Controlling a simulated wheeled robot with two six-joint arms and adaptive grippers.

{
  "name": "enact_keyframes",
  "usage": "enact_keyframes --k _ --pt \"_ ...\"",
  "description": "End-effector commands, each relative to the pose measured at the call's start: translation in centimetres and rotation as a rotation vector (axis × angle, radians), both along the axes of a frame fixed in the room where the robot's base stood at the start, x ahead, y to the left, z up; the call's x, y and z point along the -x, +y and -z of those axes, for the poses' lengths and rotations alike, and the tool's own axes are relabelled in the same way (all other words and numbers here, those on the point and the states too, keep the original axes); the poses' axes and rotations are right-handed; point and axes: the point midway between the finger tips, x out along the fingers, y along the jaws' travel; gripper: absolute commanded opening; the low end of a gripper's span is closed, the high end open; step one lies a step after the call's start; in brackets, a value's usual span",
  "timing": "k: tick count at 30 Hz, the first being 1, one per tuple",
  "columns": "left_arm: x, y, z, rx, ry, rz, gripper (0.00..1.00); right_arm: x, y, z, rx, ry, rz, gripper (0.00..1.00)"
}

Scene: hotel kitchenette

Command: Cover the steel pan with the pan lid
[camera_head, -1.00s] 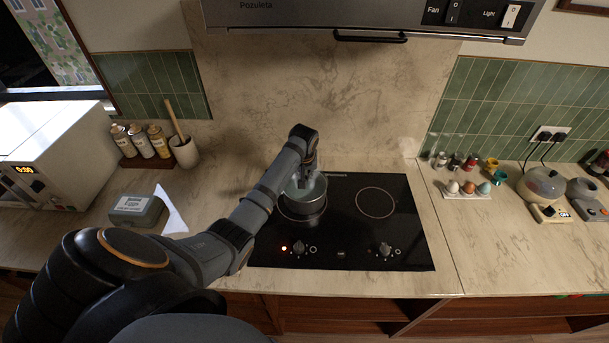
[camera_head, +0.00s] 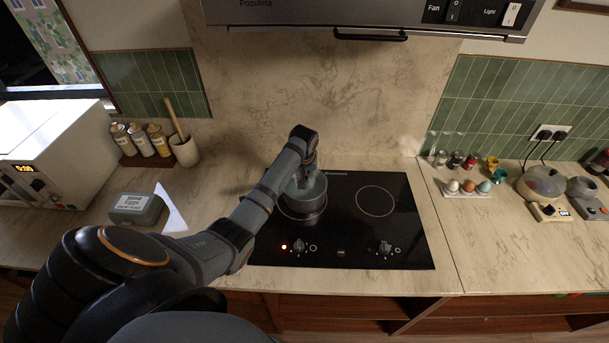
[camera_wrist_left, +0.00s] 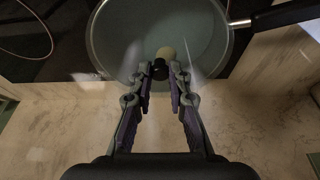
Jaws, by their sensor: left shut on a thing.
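The steel pan (camera_head: 303,212) stands on the left burner of the black cooktop. The round, see-through pan lid (camera_head: 315,187) is over the top of the pan, partly hidden by my left arm. It also shows as a wide disc with a pale rim in the left wrist view (camera_wrist_left: 118,38). My left gripper (camera_head: 306,178) points down at the lid, and in the left wrist view its fingertips (camera_wrist_left: 163,74) are shut around the lid's small knob. I cannot tell whether the lid's rim touches the pan all round. My right gripper is in neither view.
The right burner (camera_head: 375,201) is empty. An egg tray (camera_head: 468,195) and small jars stand right of the cooktop (camera_head: 400,250). A grey box (camera_head: 137,209), bottles (camera_head: 140,141) and a utensil crock (camera_head: 185,152) stand to the left. The range hood (camera_head: 370,15) hangs above.

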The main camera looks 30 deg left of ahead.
Motion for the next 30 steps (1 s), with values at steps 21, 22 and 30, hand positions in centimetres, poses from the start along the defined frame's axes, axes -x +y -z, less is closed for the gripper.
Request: enact_keyframes --k 21,22,30 --pt "0.02 0.0 0.03 0.001 0.001 0.0 0.56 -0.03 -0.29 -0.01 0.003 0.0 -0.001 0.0" --pt "0.02 0.0 0.03 0.001 0.001 0.0 0.6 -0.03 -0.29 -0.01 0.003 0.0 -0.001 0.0" --pt "0.01 0.0 0.0 0.0 0.0 0.0 0.67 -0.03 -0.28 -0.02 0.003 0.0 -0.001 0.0"
